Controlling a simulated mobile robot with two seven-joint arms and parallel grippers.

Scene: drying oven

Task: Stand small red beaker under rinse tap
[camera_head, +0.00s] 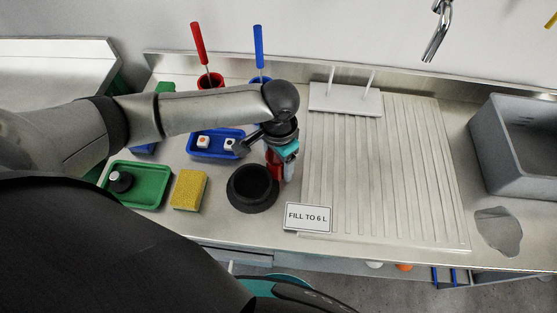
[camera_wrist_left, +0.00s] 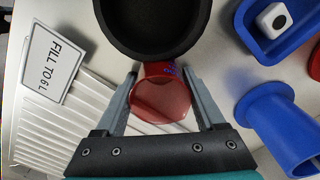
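The small red beaker (camera_wrist_left: 160,98) is between the two fingers of my left gripper (camera_wrist_left: 160,75) in the left wrist view. A gap shows between the beaker and each finger, so the gripper looks open around it. In the head view, my left gripper (camera_head: 281,163) points down at the counter beside the black round bowl-like holder, with part of the red beaker (camera_head: 273,166) showing beside it. The metal tap (camera_head: 438,32) hangs at the top right, away from the gripper. My right gripper is not in view.
The ribbed draining board (camera_head: 385,180) is clear right of the gripper, with a grey basin (camera_head: 520,145) beyond it. The black holder (camera_head: 253,190), a sign (camera_head: 308,217), a yellow sponge (camera_head: 189,190), a green tray (camera_head: 150,202) and a blue tray (camera_head: 205,153) are nearby.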

